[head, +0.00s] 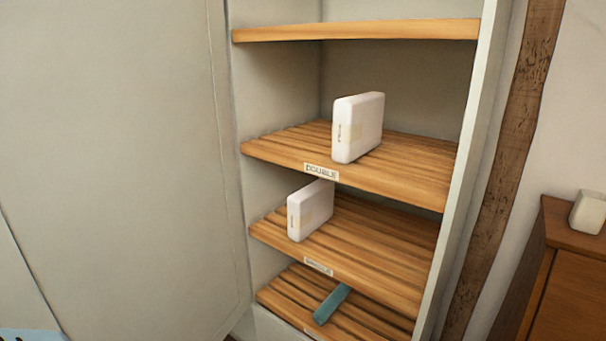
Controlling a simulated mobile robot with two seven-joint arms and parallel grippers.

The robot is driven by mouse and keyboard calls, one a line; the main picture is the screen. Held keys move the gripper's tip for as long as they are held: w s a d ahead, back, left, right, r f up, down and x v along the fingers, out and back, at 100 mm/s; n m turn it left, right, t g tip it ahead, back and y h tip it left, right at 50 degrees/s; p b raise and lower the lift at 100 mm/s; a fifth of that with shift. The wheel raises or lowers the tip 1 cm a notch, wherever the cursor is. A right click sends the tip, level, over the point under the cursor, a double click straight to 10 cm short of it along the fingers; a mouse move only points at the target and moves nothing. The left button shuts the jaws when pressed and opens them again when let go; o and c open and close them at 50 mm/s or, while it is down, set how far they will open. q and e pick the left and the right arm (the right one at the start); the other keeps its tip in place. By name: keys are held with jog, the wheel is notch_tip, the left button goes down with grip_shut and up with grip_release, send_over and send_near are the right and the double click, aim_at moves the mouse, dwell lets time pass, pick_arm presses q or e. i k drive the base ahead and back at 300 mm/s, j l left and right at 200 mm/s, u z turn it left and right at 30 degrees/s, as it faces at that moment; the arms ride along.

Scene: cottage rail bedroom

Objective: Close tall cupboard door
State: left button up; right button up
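The tall cupboard (460,190) stands open, with its slatted wooden shelves showing. Its pale grey-green door (120,150) is swung open to the left and fills the left side of the head view. The door's hinge side meets the cupboard's left edge. No handle shows on the visible face of the door. Neither of my grippers can be made out in this view.
A white box-like item (358,127) stands on the shelf labelled "DOUBLE", and another (310,210) on the shelf below. A teal item (332,304) lies on the lowest visible shelf. A wooden post (508,150) and a brown cabinet (560,270) with a white object (588,211) are at the right.

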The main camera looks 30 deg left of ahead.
aim_at(121, 216)
jog(key=k+j, duration=0.15)
jog(key=j, duration=0.2)
jog(key=k+j+u, duration=0.1)
jog(key=j, duration=0.25)
jog(key=k+j, duration=0.15)
jog(key=j, duration=0.2)
jog(key=k+j+u, duration=0.15)
jog(key=j, duration=0.55)
jog(key=k+u, duration=0.05)
